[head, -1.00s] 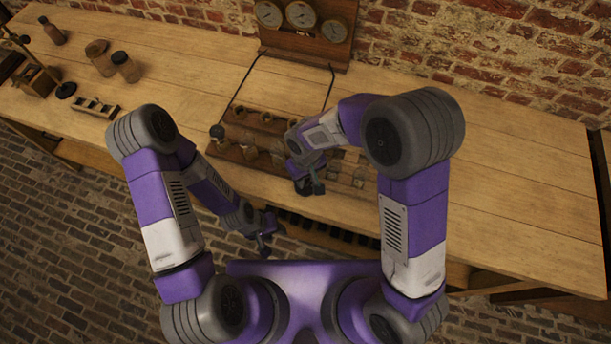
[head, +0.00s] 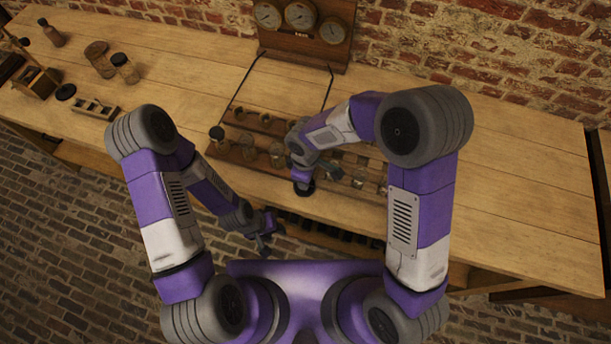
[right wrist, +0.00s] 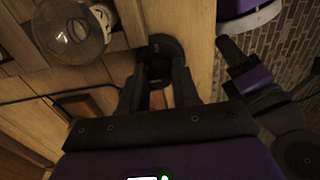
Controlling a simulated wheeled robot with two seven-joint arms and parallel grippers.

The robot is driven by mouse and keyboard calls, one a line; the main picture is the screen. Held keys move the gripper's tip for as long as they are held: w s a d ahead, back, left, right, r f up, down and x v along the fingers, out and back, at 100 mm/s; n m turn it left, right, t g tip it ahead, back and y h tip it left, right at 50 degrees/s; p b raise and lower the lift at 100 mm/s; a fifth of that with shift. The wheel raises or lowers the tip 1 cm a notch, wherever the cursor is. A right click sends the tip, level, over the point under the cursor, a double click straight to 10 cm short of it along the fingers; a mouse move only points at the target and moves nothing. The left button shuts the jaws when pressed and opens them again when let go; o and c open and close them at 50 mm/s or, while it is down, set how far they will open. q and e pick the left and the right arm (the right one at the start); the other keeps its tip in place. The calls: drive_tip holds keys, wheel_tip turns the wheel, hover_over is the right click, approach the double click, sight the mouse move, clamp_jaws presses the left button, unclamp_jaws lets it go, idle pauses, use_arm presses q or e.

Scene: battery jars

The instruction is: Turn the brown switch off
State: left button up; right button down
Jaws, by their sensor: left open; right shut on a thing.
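I cannot make out a brown switch for certain in either view. My right gripper (head: 304,187) points down at the front of the bench, beside the wooden jar rack (head: 232,157). In the right wrist view its fingers (right wrist: 158,92) are shut on a dark round piece (right wrist: 160,50), whose exact nature is unclear; a glass jar (right wrist: 72,35) shows close beside it. My left gripper (head: 265,238) is open and empty, low in front of the bench edge, and it also shows in the right wrist view (right wrist: 245,75).
A panel with three round gauges (head: 303,30) stands at the back, with dark wires running to the rack. Jars (head: 125,68), a black disc (head: 66,91) and a small wooden holder (head: 95,107) are at the left. The bench's right side (head: 500,180) is clear.

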idle(0.3)
drive_tip(key=c, duration=0.8)
unclamp_jaws()
wheel_tip(320, 180, up, 8)
drive_tip(key=shift+f+p, duration=0.2)
drive_tip(key=shift+p, duration=0.65)
